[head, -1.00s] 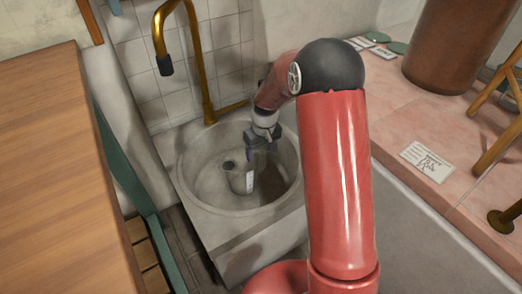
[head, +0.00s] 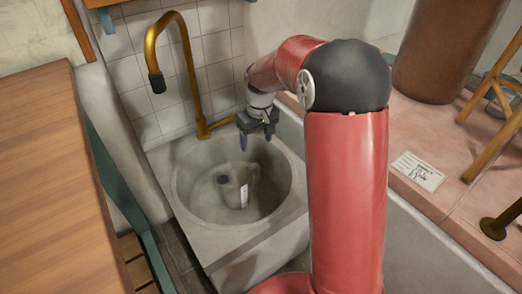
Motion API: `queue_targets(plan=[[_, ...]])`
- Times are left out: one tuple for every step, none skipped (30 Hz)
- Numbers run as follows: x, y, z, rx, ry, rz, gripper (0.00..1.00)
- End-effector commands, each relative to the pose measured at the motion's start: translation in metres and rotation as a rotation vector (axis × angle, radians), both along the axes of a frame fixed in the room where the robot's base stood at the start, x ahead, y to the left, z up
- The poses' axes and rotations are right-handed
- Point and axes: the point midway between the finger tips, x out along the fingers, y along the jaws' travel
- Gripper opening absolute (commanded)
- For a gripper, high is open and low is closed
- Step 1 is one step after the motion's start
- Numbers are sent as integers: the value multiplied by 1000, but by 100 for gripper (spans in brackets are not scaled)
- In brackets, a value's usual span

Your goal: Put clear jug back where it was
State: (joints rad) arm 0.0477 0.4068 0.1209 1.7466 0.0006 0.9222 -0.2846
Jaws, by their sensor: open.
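The clear jug (head: 234,188) stands inside the round basin of the stone sink (head: 188,222). It looks grey and see-through, with a white label on its side and a dark spot at its rim on the left. My gripper (head: 257,141) is open and empty, pointing down above the jug and a little to its right. There is a visible gap between the fingers and the jug. My red arm reaches over the sink's right side.
A brass tap (head: 180,70) arches over the sink's back left. A wooden counter (head: 50,180) lies at the left. At the right, a pink tiled counter (head: 440,215) holds a white card (head: 417,171), a brown cylinder (head: 440,45) and wooden legs.

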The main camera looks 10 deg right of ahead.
Motion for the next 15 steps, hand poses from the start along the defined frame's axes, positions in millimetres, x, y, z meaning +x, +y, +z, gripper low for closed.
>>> queue_targets(plan=[[-3,-1,7,-1,-8,-3,67],[-6,-1,12,-3,-14,-8,67],[-11,-2,20,-6,-24,-15,67],[-17,-3,27,-8,-32,-20,67],[-23,-4,36,-11,-45,-28,67],[-34,-6,47,-15,-62,-42,67],[-43,-7,57,-18,-76,-53,67],[-53,-9,66,-20,-92,-64,67],[-67,-10,78,-23,-111,-82,67],[-78,-12,86,-24,-126,-95,67],[-89,-13,93,-26,-141,-106,67],[-103,-15,102,-26,-161,-126,67],[-115,-17,108,-26,-177,-138,67],[-126,-18,114,-25,-192,-150,67],[-141,-20,120,-24,-212,-168,67]])
